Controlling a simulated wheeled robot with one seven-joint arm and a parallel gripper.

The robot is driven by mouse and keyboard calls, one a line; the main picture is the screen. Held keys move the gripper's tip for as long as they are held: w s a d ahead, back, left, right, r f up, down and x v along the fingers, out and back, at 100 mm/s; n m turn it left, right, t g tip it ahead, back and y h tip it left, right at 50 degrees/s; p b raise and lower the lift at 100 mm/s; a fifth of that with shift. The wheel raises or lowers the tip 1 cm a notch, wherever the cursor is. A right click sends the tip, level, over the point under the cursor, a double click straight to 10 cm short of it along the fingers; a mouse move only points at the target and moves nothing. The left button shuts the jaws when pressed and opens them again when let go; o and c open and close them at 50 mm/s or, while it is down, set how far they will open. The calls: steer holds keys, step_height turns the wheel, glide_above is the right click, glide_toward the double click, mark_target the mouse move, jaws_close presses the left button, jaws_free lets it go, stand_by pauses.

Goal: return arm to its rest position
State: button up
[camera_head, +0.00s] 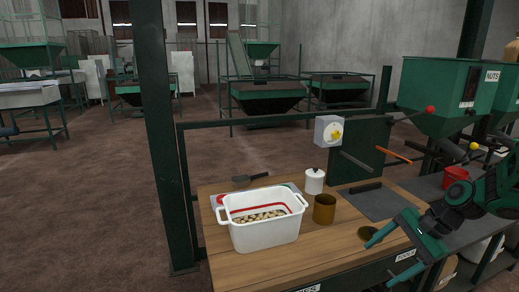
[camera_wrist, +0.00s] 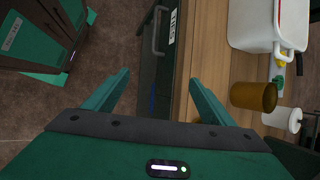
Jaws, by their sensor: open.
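My gripper (camera_head: 383,260) is at the right front of the wooden bench in the head view, with my green arm reaching in from the right edge. In the wrist view the two green fingers of my gripper (camera_wrist: 159,78) stand wide apart with nothing between them. They are over the bench's front side, where a drawer handle (camera_wrist: 157,30) shows beyond the gap. In the head view the fingers overlap the bench's front right edge. I cannot tell how far they are from it.
The wooden bench (camera_head: 225,270) carries a white tub (camera_head: 265,235) of nuts, a brown cup (camera_head: 324,209), a white lidded jar (camera_head: 314,181) and a dark round item (camera_head: 368,233). A green post (camera_head: 160,130) stands left. Green hoppers (camera_head: 440,92) stand at the right.

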steer(key=s+d+r+n+h, duration=0.2)
steer(key=s, duration=0.6)
steer(key=s+d+r+n+g+h, duration=0.1)
steer(key=s+d+r+n+h, duration=0.1)
steer(key=s, duration=0.6)
steer(key=s+d+r+n+g+h, duration=0.1)
steer(key=s+d+r+n, duration=0.2)
steer(key=s, duration=0.4)
steer(key=shift+s+r+n+h, duration=0.3)
steer(key=shift+s+r+h, duration=0.1)
steer(key=shift+r, duration=0.15)
steer(key=shift+w+f, duration=0.25)
steer(key=shift+w, duration=0.4)
